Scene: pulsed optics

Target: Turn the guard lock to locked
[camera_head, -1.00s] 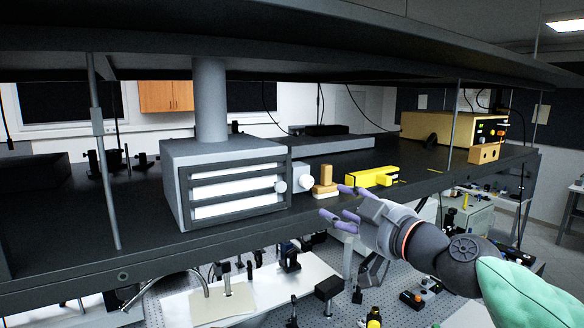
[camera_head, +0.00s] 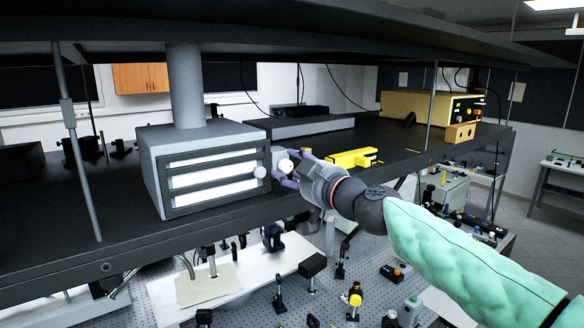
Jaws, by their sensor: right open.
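A grey box with a front of several white slats (camera_head: 212,178) stands on the dark shelf. My left gripper is not in view.
A yellow tool-like object (camera_head: 352,159) lies on the shelf right of my gripper. A tan instrument box (camera_head: 430,106) stands farther right. A thin post (camera_head: 80,150) rises at the left. An optical table with several mounts lies below the shelf.

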